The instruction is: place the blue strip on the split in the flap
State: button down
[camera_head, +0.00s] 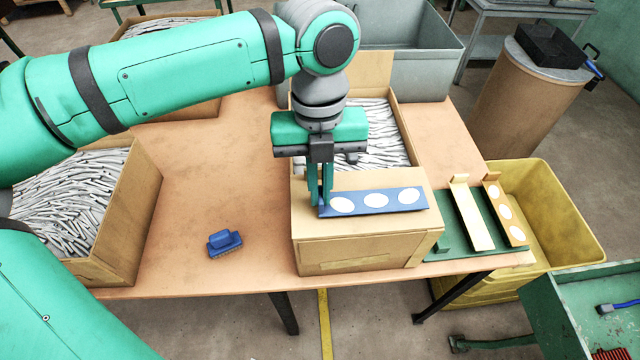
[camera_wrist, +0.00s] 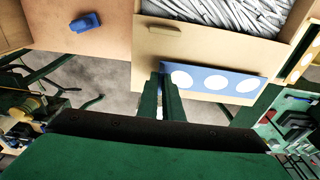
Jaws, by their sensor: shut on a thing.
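The blue strip (camera_head: 375,201), with three white discs, lies along the top of the cardboard box's flap (camera_head: 300,212) or just above it; I cannot tell whether it touches. It also shows in the wrist view (camera_wrist: 247,87). My gripper (camera_head: 322,196) points down and is shut on the strip's left end. The gripper's fingers show in the wrist view too (camera_wrist: 165,82). I see no split in the flap; the strip and fingers hide part of the flap. The open box behind holds many grey metal pieces (camera_head: 375,130).
A blue brush (camera_head: 225,242) lies on the table left of the box. A green rack (camera_head: 452,215) on the right holds a tan strip (camera_head: 472,215) and an orange strip with white discs (camera_head: 505,213). A yellow bin (camera_head: 560,190) stands beyond the table edge. Another box of pieces (camera_head: 130,220) is at left.

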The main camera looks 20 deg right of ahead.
jog(key=shift+f, duration=0.65)
jog(key=c, duration=1.8)
grip_release()
jog(key=shift+c, duration=0.2)
jog(key=shift+r, duration=0.1)
notch_tip(320, 180, up, 11)
jog(key=w, duration=0.1)
jog(key=shift+w+d+f, duration=0.15)
jog(key=shift+d+f, duration=0.05)
